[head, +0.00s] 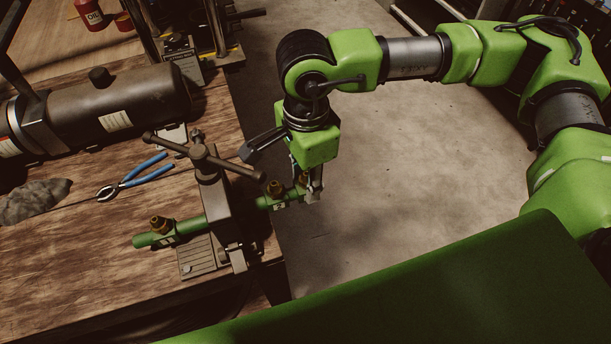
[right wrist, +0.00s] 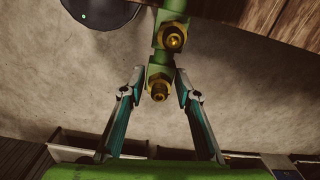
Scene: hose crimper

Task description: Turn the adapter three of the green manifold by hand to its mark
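The green manifold (head: 190,229) is clamped across a vise at the bench edge and sticks out on both sides. One brass adapter (head: 159,224) stands on its left part. Another brass adapter (head: 275,188) is right of the vise, and an end adapter is near my right gripper (head: 312,192). In the right wrist view, the end adapter (right wrist: 158,86) lies between the fingertips of my right gripper (right wrist: 160,78), with gaps on both sides. The fingers are open. The middle adapter (right wrist: 174,39) is farther off. My left gripper is not visible.
The vise (head: 213,200) has a cross handle (head: 203,155) close to my right wrist. Blue-handled pliers (head: 136,178), a grey rag (head: 35,200) and a dark tank (head: 120,105) are on the wooden bench. The floor right of the bench is clear.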

